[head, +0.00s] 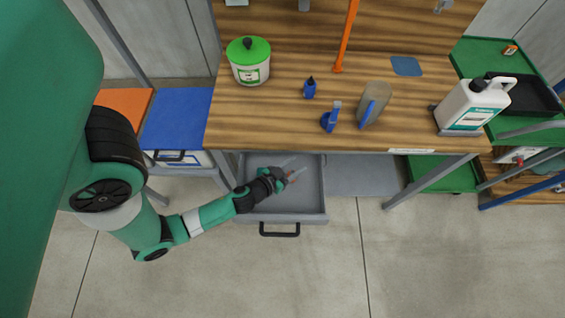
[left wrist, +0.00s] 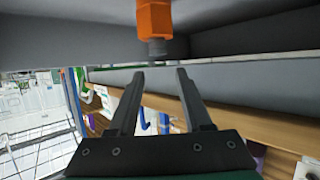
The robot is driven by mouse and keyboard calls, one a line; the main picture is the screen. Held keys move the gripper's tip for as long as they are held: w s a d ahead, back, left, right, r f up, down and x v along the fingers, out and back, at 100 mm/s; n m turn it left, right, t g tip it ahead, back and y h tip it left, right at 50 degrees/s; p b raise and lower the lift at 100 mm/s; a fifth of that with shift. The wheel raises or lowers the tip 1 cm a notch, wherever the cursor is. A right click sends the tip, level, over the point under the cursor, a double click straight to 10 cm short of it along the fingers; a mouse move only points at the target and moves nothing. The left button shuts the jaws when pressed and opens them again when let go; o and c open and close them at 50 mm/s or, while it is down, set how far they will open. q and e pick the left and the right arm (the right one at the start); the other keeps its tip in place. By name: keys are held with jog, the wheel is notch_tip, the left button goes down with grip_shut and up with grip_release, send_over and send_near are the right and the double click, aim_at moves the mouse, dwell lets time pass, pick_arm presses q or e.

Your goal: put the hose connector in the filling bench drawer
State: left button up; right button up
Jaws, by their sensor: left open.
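The filling bench drawer (head: 292,211) is pulled open below the bench, a grey tray with a black handle at its front. My left gripper (head: 293,167) is inside the drawer area, open, with nothing between its fingers. The hose connector (left wrist: 155,20), orange with a dark grey end, is just beyond the open fingertips (left wrist: 158,72) in the left wrist view. My right gripper is not in view.
The wooden bench top (head: 285,120) is above the drawer. A blue-topped unit (head: 178,118) stands left. Open floor lies in front.

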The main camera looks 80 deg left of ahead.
pick_arm(q)
jog(key=b+v, duration=0.3)
jog(key=v, duration=0.6)
jog(key=shift+s, duration=0.3)
jog(key=shift+d, duration=0.15)
jog(key=w+d+r+t+h, duration=0.15)
jog(key=w+r+t, duration=0.25)
jog(key=w+r, duration=0.9)
jog(key=w+d+r+t+y, duration=0.1)
jog(key=w+d+r+t, duration=0.2)
jog(key=w+r, duration=1)
jog(key=s+d+r+m+t+h, duration=0.2)
jog(key=d+r+t+h, duration=0.1)
jog(key=r, duration=0.9)
jog(key=s+d+r+m+t+h, duration=0.2)
jog(key=d+r+m+t+h, duration=0.1)
jog(key=r, duration=0.9)
jog(key=s+d+r+m+t+h, duration=0.3)
jog(key=d+r, duration=0.1)
jog(key=r, duration=0.8)
jog(key=shift+d+r, duration=0.2)
jog(key=shift+r, duration=0.05)
